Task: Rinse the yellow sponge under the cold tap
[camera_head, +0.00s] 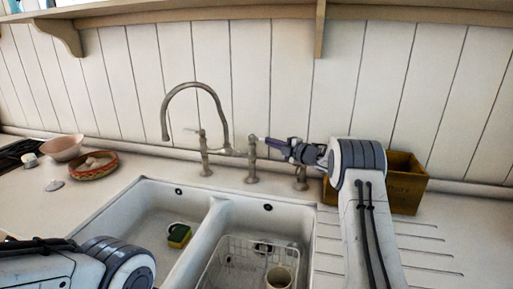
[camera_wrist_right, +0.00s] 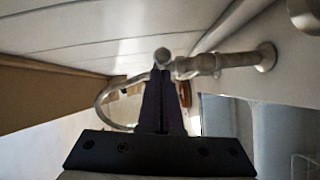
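The yellow sponge (camera_head: 179,236) with a dark green side lies in the left sink bowl (camera_head: 150,207), towards its right wall. The tap (camera_head: 222,118) has a tall gooseneck spout over the left bowl and side valves on upright pillars. My right gripper (camera_head: 268,141) points left at the top of the right tap pillar (camera_head: 251,170). In the right wrist view its dark fingers (camera_wrist_right: 166,80) are together, with the tap's metal knob (camera_wrist_right: 162,56) just beyond the tips; contact is unclear. My left arm shows at lower left, its gripper out of view. I cannot make out running water.
The right sink bowl (camera_head: 262,207) holds a white wire rack (camera_head: 228,258) with a cup (camera_head: 278,277). A wooden box (camera_head: 408,185) stands behind my right arm. A pink bowl (camera_head: 62,147) and a red patterned basket (camera_head: 94,172) stand on the left counter. A shelf runs overhead.

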